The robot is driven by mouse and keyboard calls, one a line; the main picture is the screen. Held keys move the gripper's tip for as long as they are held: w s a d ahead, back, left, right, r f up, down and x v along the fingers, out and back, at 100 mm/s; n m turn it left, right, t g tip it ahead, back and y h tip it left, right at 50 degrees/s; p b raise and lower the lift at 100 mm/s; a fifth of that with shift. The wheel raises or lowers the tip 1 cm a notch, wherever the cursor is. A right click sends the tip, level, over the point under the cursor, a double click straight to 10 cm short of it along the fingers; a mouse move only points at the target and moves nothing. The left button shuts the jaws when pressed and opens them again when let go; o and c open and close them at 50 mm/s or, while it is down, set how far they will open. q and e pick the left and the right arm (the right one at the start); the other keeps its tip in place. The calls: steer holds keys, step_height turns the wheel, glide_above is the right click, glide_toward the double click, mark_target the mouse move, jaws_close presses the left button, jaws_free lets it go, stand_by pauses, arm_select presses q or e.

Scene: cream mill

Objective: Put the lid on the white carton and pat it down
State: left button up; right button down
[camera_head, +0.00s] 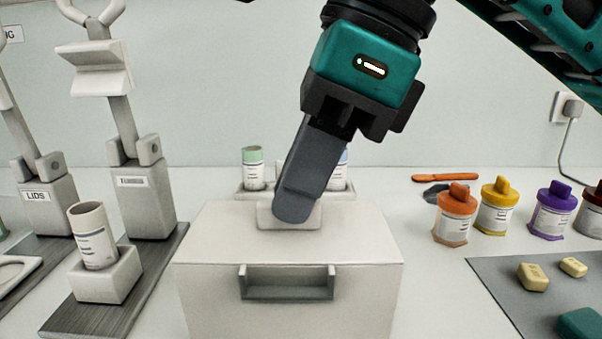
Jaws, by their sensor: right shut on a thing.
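The white carton (215,305) stands at the front centre, with a recessed handle (287,292) on its front face. A flat white lid (225,240) covers its top; I cannot tell whether any gap is left beneath it. A pale block-shaped grip (314,215) stands up at the lid's rear middle. My right gripper (296,207) comes down from above, tilted, and is shut on this grip. Its near grey finger hides the grip's middle, and the far finger is hidden. My left gripper is not in view.
Two grey presses, one labelled LIDS (36,196), stand at left; a white tube (93,235) sits in the nearer one's block. Behind the carton is a tube rack (245,194). Coloured jars (455,212), an orange spatula (445,177) and a grey mat (497,285) lie right.

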steer(key=shift+f+b, duration=0.8)
steer(key=shift+f, duration=0.3)
steer(key=shift+f+b, duration=0.4)
steer(key=shift+f, duration=0.05)
stand_by(0.4)
steer(key=shift+f, duration=0.35)
stand_by(0.4)
steer(key=shift+f+b, duration=0.2)
steer(key=shift+b, duration=0.2)
jaws_free()
stand_by(0.9)
